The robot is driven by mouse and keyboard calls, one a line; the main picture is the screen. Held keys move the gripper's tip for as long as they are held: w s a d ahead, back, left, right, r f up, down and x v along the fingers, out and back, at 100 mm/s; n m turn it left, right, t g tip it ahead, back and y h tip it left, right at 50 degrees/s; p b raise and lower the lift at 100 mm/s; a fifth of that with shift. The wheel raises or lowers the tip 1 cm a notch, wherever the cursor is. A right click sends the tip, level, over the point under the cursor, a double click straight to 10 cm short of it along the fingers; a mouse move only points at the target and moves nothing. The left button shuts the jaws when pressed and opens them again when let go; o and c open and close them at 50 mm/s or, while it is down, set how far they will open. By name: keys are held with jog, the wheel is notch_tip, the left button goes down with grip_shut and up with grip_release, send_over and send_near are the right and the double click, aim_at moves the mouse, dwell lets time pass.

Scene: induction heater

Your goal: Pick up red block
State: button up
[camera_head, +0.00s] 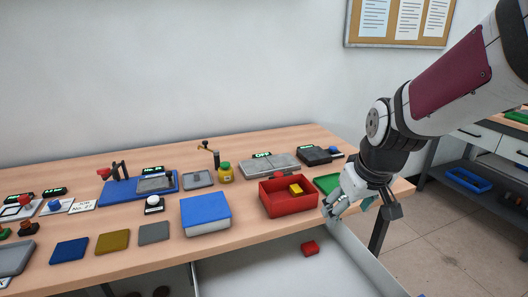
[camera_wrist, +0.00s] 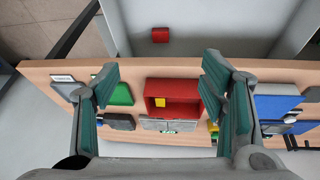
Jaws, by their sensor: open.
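The red block (camera_head: 310,247) lies low in front of the table, on a white surface (camera_head: 270,277) that looks like an open drawer. In the wrist view the red block (camera_wrist: 160,35) is small and sits beyond the table edge, above the gap between my fingers. My gripper (camera_head: 346,207) is at the table's front right edge, above and to the right of the block. In the wrist view my gripper (camera_wrist: 160,68) has its two fingers wide apart with nothing between them. The block is fully visible and untouched.
A red box (camera_head: 289,205) with a yellow block (camera_head: 295,189) inside stands on the wooden table (camera_head: 110,276), close to my gripper. A green tray (camera_head: 328,182) is beside it. A blue box (camera_head: 206,214) stands further left. The white surface around the red block looks clear.

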jog(key=y+b, duration=0.1)
jog(key=b, duration=0.7)
send_near(313, 250)
jog(key=shift+n, duration=0.4)
jog(key=b+x, duration=0.4)
jog(key=x, duration=0.5)
jog(key=shift+s, duration=0.1)
jog(key=shift+r, duration=0.1)
jog(key=shift+c, duration=0.2)
jog(key=c, duration=1.2)
